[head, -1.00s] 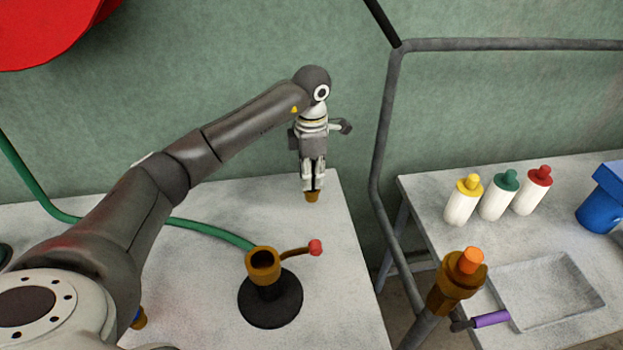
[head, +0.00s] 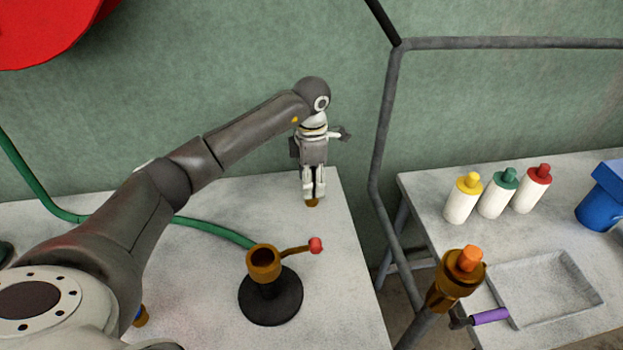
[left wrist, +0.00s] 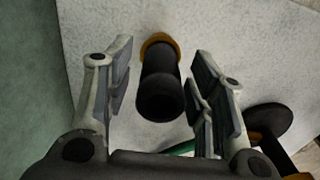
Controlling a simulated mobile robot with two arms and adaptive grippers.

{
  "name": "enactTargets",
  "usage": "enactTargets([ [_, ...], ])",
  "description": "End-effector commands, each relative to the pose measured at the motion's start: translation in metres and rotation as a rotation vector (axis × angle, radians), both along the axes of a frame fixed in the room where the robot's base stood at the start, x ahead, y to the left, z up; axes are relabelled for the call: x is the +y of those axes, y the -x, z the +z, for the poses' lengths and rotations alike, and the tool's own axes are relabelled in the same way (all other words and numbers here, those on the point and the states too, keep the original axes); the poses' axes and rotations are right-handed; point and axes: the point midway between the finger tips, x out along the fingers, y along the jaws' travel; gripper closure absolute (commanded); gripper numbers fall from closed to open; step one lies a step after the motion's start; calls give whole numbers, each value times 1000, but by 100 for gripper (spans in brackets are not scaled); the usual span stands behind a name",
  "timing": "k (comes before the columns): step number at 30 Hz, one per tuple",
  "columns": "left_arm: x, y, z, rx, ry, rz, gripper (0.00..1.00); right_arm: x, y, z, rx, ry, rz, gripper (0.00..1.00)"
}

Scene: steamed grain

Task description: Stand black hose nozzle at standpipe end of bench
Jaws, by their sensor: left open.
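The black hose nozzle (left wrist: 160,92) is between the fingers of my left gripper (left wrist: 166,72) in the left wrist view, with a gap on each side. Its brass-coloured end (left wrist: 158,42) points to the bench, and it looks upright there. In the head view my left gripper (head: 314,194) is open, low over the far right part of the bench (head: 345,270). Only the nozzle's brass end (head: 312,203) shows below the fingers; the rest is hidden. The grey standpipe with a brass fitting (head: 455,283) and orange top rises beyond the bench's right edge. My right gripper is out of view.
A brass fitting on a black round base (head: 270,300), with a red-tipped lever, stands nearer on the bench. A green hose (head: 215,230) runs behind it. A second table holds several bottles (head: 462,200), a grey tray (head: 545,290) and a blue container (head: 602,205).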

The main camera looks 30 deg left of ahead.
Motion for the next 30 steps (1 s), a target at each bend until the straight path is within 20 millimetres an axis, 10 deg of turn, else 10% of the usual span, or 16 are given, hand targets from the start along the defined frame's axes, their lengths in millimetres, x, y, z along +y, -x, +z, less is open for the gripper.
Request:
enactTargets([
  [18, 0, -1, 104, -4, 1, 0, 51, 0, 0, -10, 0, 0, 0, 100],
  [30, 0, 0, 123, 0, 0, 0, 51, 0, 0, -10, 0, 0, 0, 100],
])
